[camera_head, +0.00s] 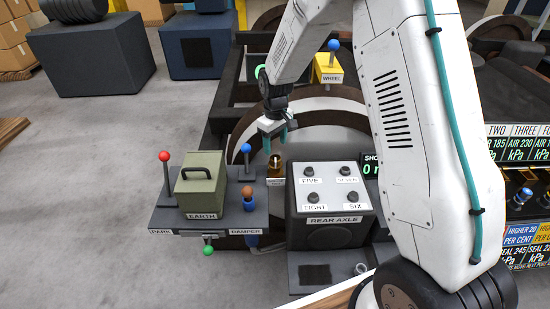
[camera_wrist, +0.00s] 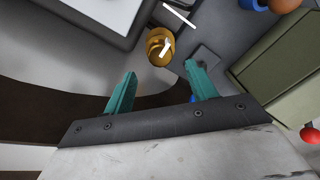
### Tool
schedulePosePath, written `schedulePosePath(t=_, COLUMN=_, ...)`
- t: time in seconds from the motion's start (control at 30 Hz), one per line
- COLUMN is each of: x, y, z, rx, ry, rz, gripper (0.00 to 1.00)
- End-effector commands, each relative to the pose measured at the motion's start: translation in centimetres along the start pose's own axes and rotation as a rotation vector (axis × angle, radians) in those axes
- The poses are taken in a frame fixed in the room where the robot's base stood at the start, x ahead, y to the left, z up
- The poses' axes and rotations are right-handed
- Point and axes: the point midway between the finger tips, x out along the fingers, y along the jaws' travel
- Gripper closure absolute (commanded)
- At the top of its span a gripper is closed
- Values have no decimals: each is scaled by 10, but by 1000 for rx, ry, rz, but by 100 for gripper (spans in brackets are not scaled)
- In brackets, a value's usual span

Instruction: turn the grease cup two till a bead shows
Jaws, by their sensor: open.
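A brass grease cup (camera_head: 275,164) stands between the olive box and the rear axle panel, with a small plate below it that I cannot read, so I cannot confirm it is number two. In the wrist view the cup (camera_wrist: 156,54) appears round and golden, with a white mark across its top. My gripper (camera_head: 279,133) is above and a little beyond the cup, its teal fingers apart. In the wrist view the cup lies just past the fingertips of my gripper (camera_wrist: 160,68), roughly centred between them, and nothing is held. I cannot make out a grease bead.
The grey REAR AXLE panel (camera_head: 334,220) with several black knobs is right of the cup. Left are the olive EARTH box (camera_head: 201,188), a red-knobbed PARK lever (camera_head: 166,175) and a blue-knobbed lever (camera_head: 246,160). A yellow WHEEL block (camera_head: 328,72) stands behind. Open floor lies left.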

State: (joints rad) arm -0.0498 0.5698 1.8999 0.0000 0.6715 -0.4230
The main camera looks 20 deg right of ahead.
Motion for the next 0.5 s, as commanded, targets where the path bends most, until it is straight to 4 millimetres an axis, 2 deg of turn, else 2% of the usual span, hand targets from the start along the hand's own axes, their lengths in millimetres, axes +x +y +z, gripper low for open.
schedulePosePath(t=0.3, x=50, y=-1, z=1, rx=0, ry=-2, rz=-1, gripper=43)
schedulePosePath(t=0.5, x=68, y=0, z=1, rx=1, ry=-1, rz=0, gripper=43)
